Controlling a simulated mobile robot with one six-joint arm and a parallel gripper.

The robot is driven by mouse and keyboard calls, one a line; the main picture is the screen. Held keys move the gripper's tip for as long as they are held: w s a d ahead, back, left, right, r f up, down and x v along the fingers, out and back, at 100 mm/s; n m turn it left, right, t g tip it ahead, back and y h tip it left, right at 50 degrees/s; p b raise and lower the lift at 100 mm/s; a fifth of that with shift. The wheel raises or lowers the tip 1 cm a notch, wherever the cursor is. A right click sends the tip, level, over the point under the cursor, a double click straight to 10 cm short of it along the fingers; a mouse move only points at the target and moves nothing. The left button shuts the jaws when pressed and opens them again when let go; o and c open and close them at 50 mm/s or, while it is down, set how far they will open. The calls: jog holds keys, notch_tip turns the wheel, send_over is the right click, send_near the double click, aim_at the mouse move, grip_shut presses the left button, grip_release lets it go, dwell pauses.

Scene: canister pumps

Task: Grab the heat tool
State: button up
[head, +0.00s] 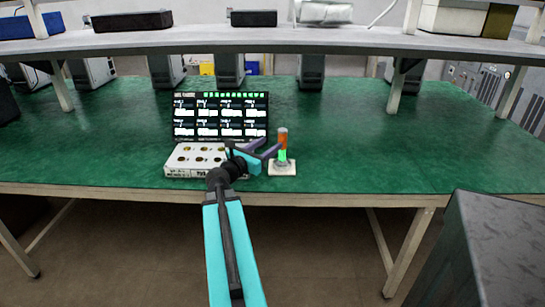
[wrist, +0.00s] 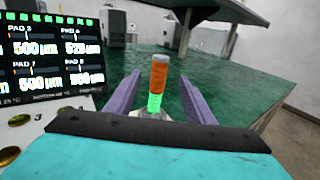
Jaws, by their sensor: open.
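The heat tool (head: 282,139) looks like an upright cylinder, orange above and glowing green below, with a grey top. It stands on a small white base (head: 283,169) near the front edge of the green table. In the wrist view the tool (wrist: 158,82) stands upright between the two purple fingers. My gripper (head: 272,150) is open, its fingers spread to either side of the tool; in the wrist view (wrist: 157,92) gaps show on both sides of it. The white base is mostly hidden behind my wrist in that view.
A white box with round holes (head: 197,160) stands left of my gripper, with a black display panel (head: 220,117) behind it. A shelf (head: 270,39) spans above the table. The green table (head: 390,140) is clear to the right. A grey cabinet (head: 490,250) stands at front right.

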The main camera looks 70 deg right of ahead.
aim_at(280, 136)
jog(key=shift+w+d, duration=0.15)
jog(key=shift+p+x, duration=0.3)
jog(key=shift+x, duration=3.8)
jog(key=shift+d, duration=0.1)
jog(key=shift+f+p+x, duration=0.2)
jog(key=shift+p+x, duration=0.1)
jog(key=shift+x, duration=2.25)
grip_shut()
